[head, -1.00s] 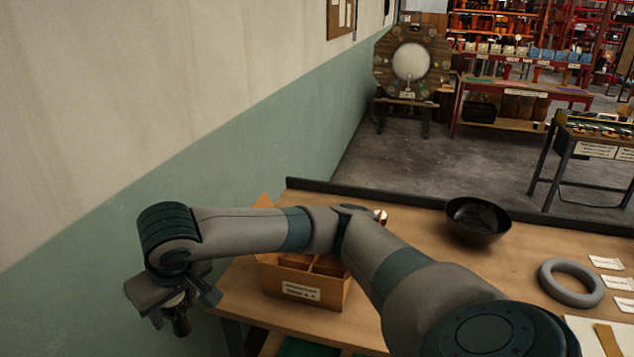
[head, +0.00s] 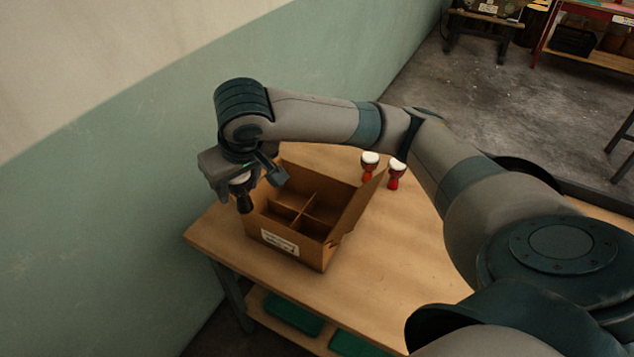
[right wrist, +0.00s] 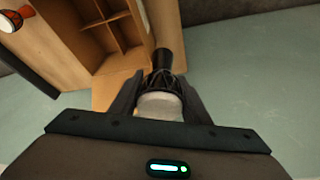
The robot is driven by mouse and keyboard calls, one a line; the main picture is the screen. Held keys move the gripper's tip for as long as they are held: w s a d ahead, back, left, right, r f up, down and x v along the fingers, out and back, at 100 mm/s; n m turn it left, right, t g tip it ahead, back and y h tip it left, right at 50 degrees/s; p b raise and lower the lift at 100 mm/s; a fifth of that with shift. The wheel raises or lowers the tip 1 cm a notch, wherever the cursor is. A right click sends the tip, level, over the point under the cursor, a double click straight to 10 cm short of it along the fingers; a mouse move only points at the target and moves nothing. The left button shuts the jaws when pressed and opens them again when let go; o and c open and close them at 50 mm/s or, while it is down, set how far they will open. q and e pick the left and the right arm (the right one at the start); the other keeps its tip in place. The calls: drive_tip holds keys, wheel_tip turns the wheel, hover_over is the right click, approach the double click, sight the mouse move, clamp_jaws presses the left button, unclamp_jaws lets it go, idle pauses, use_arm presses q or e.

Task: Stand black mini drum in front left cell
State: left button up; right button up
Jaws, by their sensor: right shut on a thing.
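The black mini drum (head: 243,194) has a pale head and a dark body. My right gripper (head: 258,184) is shut on it and holds it roughly upright, head up, at the left side of the cardboard box (head: 280,243). In the right wrist view the drum (right wrist: 161,85) sits between the two fingers of the gripper (right wrist: 158,100), with the divided box (right wrist: 88,62) beyond it. The box is open on top and split by dividers into cells, which look empty where visible. Part of the box's left side is hidden behind the gripper and drum. My left gripper is out of view.
Two red mini drums with white heads, one (head: 369,168) and another (head: 396,175), stand behind the box's raised right flap (head: 357,203). The wooden table (head: 385,270) is clear in front and right of the box. A green and cream wall (head: 120,190) rises at the left.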

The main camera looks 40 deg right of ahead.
drive_tip(key=shift+d, duration=0.35)
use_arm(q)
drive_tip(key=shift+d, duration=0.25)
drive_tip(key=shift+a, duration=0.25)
use_arm(e)
drive_tip(key=shift+a, duration=0.15)
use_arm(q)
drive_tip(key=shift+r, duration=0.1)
use_arm(e)
drive_tip(key=shift+r, duration=0.15)
